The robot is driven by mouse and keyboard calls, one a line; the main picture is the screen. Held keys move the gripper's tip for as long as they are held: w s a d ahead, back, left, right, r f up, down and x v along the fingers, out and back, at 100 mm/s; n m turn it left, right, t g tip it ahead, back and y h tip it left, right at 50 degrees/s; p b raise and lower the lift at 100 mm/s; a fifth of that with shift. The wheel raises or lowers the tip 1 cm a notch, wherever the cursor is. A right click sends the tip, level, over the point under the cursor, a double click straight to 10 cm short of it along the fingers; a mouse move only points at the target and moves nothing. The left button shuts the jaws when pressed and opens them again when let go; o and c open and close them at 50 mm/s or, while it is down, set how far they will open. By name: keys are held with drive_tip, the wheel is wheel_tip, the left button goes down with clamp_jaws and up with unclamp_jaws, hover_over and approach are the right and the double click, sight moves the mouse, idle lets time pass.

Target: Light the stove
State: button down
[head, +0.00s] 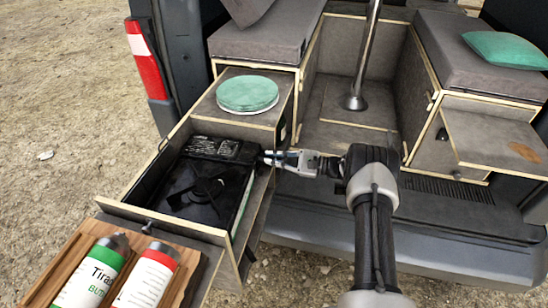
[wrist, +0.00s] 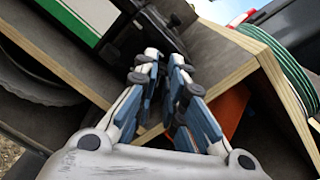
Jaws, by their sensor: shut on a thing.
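The stove (head: 203,195) is a black unit with a green and white side. It sits in the pulled-out drawer (head: 150,225) in the head view, and part of its side shows at the top left of the wrist view (wrist: 92,18). My gripper (head: 270,158) is at the stove's back right corner, reaching in from the right. In the wrist view my gripper's fingers (wrist: 164,68) are closed together at a small dark part by the stove's side, which looks like its knob. The fingertips mostly hide that part. No flame shows.
Two gas canisters, one green and white (head: 95,275) and one red and white (head: 150,275), lie on a wooden board at the front left. Green round dishes (head: 247,93) sit behind the stove. The drawer's wooden edge is close under my fingers. A metal post (head: 367,50) stands behind.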

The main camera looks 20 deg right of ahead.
drive_tip(key=shift+s+a+f+n, duration=0.1)
drive_tip(key=shift+f+n, duration=0.35)
drive_tip(key=shift+n, duration=2.5)
drive_tip(key=shift+s+f+n, duration=0.1)
drive_tip(key=shift+f+n, duration=0.3)
drive_tip(key=shift+n, duration=2.5)
drive_tip(key=shift+s+a+f+n, duration=0.1)
drive_tip(key=shift+f+n, duration=0.35)
drive_tip(key=shift+n, duration=2.5)
drive_tip(key=c, duration=1.9)
unclamp_jaws()
drive_tip(key=shift+c, duration=0.2)
drive_tip(key=v, duration=1.2)
